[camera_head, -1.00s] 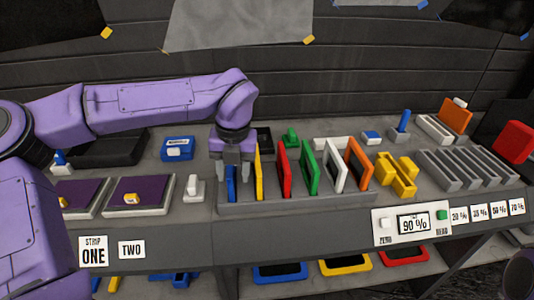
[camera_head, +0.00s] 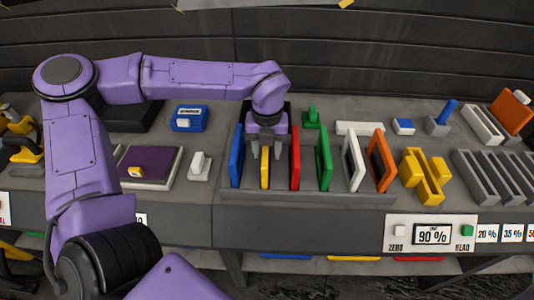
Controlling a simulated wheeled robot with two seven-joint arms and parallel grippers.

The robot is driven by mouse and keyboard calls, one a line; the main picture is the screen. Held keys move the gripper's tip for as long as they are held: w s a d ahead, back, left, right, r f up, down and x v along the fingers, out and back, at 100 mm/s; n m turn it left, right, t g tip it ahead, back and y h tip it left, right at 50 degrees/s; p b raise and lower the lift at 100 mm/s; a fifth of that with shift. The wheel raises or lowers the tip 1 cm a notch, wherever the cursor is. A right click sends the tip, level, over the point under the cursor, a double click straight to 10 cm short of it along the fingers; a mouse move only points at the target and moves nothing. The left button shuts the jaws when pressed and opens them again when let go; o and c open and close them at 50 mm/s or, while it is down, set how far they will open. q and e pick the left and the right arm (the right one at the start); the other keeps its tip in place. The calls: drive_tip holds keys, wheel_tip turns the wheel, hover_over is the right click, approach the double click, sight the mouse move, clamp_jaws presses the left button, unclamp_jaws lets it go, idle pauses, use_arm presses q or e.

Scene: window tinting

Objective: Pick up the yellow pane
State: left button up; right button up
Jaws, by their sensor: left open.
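The yellow pane (camera_head: 265,169) stands upright in the rack (camera_head: 300,203), between the blue pane (camera_head: 236,157) on its left and the red pane (camera_head: 295,158) on its right. My left gripper (camera_head: 266,150) is open, pointing down, with its fingers around the top of the yellow pane. The upper part of the pane is hidden by the gripper. I cannot tell whether the fingers touch it. My right gripper is not in view.
A green pane (camera_head: 323,158), a white pane (camera_head: 353,161) and an orange pane (camera_head: 380,161) stand further right in the rack. A white switch-like block (camera_head: 200,166) and a purple pad (camera_head: 147,164) are to the left. A yellow stand (camera_head: 423,176) is at the right.

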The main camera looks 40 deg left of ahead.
use_arm(q)
drive_tip(key=shift+f, duration=0.45)
drive_tip(key=shift+s+r, duration=0.1)
drive_tip(key=shift+s, duration=0.2)
drive_tip(key=shift+w, duration=0.1)
clamp_jaws()
